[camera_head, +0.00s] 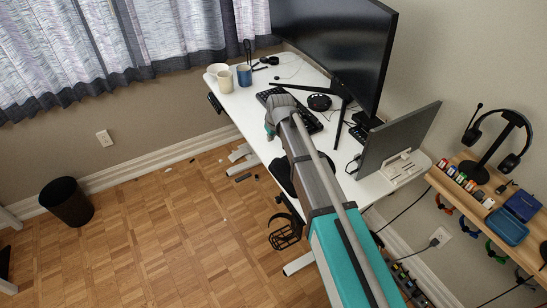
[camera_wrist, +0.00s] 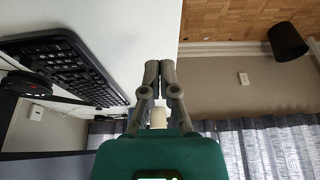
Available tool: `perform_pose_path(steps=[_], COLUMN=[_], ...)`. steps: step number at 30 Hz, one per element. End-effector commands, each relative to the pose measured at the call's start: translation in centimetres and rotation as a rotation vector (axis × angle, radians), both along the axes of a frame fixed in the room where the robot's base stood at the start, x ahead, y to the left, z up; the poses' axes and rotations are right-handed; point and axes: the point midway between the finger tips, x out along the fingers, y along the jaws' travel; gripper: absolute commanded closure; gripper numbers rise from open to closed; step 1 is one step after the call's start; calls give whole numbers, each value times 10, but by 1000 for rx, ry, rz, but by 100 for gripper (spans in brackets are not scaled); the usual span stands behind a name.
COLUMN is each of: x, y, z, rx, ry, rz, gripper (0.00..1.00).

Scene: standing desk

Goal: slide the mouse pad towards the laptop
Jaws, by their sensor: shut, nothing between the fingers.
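A dark flat shape (camera_head: 282,177), which looks like the mouse pad, lies at the front edge of the white desk. In the wrist view my gripper's fingers (camera_wrist: 160,66) are together and empty. The mouse pad and laptop cannot be made out there.
A black keyboard (camera_head: 304,117) lies beside my gripper and also shows in the wrist view (camera_wrist: 70,60). A large monitor (camera_head: 335,45) stands behind it. A round black device (camera_head: 319,102) and several mugs (camera_head: 244,75) are on the desk (camera_head: 268,151). A shelf (camera_head: 474,196) stands at right.

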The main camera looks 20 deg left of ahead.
Motion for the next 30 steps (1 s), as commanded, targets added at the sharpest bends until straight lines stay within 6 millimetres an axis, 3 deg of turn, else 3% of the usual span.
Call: perform_pose_path(steps=[11,30], x=[2,12], y=[1,12], z=[-7,-52], rx=[0,0], ry=[1,1], rz=[-2,-3], gripper=[100,100])
